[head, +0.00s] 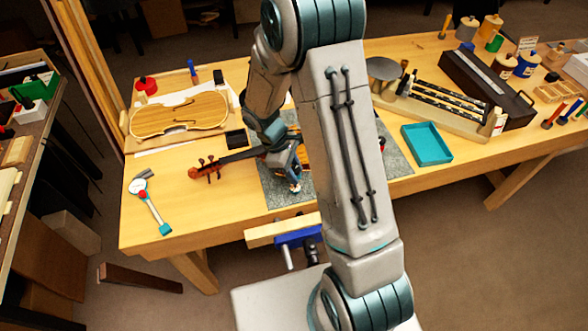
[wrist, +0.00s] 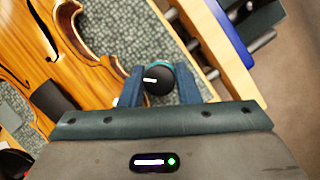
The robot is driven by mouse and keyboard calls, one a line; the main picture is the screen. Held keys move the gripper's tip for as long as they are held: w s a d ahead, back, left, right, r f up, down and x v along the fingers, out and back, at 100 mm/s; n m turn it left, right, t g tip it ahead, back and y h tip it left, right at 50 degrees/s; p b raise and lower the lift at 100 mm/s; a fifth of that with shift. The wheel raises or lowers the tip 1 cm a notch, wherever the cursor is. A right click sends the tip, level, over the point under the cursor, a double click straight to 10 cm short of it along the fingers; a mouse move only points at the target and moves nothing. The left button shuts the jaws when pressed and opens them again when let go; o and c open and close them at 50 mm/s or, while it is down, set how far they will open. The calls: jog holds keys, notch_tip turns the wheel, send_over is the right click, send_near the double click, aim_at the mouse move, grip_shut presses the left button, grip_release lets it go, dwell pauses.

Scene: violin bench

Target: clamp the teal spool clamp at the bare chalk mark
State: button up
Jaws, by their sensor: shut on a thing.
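My gripper (wrist: 159,80) is shut on the teal spool clamp (wrist: 158,82). The clamp shows end-on as a dark round knob with a white line and a teal rim between the blue fingers. In the wrist view it is just right of the edge of a violin body (wrist: 95,75), over the grey mat; I cannot tell whether they touch. In the head view my gripper (head: 295,180) is low over the mat. The violin's scroll and neck (head: 215,168) point left, and my arm hides most of its body. I cannot make out a chalk mark in either view.
The grey mat (head: 275,190) lies on the wooden bench (head: 185,235). A blue vise (head: 298,237) is at the front edge. A violin plate (head: 180,117) lies at the back left, a dial gauge (head: 148,203) at the front left. A teal tray (head: 427,144) is to the right.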

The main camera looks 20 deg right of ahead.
jog(key=shift+w, duration=1.7)
dwell(0.7)
dwell(0.9)
jog(key=o, duration=1)
jog(key=shift+o, duration=0.2)
jog(key=b+v, duration=0.2)
jog(key=v, duration=1.1)
jog(key=s+d+r+m+t+y, duration=0.2)
jog(key=s+r+m, duration=0.3)
jog(key=s, duration=0.5)
jog(key=s+d+r+m+t+y, duration=0.2)
jog(key=s+r+m, duration=0.3)
jog(key=s, duration=0.6)
jog(key=shift+d+m+t, duration=0.4)
jog(key=shift+m+t, duration=0.4)
jog(key=shift+t, duration=0.1)
